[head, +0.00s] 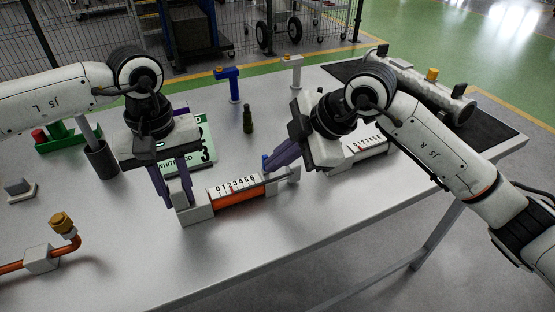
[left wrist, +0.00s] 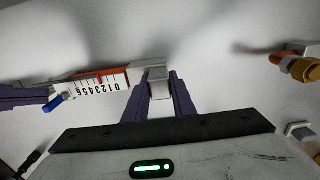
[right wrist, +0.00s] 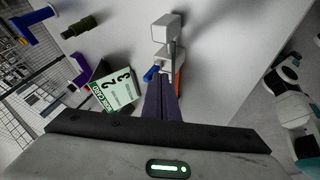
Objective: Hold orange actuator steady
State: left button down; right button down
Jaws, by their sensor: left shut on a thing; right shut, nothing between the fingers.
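The orange actuator (head: 232,201) lies on the grey table with a white number scale along its top and a grey block at each end. It also shows in the left wrist view (left wrist: 92,75). My left gripper (head: 187,204) is shut on the grey block at its left end, which shows between the fingers in the left wrist view (left wrist: 160,85). My right gripper (head: 271,164) is shut and empty beside the blue lever (head: 265,159) near the actuator's right end. In the right wrist view the fingertips sit close to the lever (right wrist: 151,73); contact is unclear.
A green-white card (head: 199,160) and a dark green bottle (head: 248,121) stand behind. A second scaled unit (head: 365,148) lies right, partly behind my right arm. A copper pipe with a brass nut (head: 62,223) lies left. The front table area is clear.

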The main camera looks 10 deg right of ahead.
jog(key=shift+w+a+r+g, duration=0.2)
jog(key=shift+w+g, duration=0.2)
jog(key=shift+g, duration=0.2)
jog(key=shift+w+h, duration=0.1)
jog(key=shift+h, duration=0.2)
jog(key=shift+w+a+r, duration=0.15)
jog(key=shift+w+r, duration=0.15)
jog(key=shift+w, duration=0.3)
jog(key=shift+w+a+r+m+g, duration=0.15)
jog(key=shift+w+m+g, duration=0.15)
jog(key=shift+w+g, duration=0.25)
jog(key=shift+w+a+g, duration=0.1)
jog(key=shift+w+g, duration=0.05)
jog(key=shift+g, duration=0.1)
jog(key=shift+w+a+f, duration=0.15)
jog(key=shift+w+f, duration=0.05)
jog(key=shift+w, duration=0.25)
jog(key=shift+w+a+f, duration=0.1)
jog(key=shift+w+f, duration=0.1)
jog(key=shift+w, duration=0.25)
jog(key=shift+r, duration=0.8)
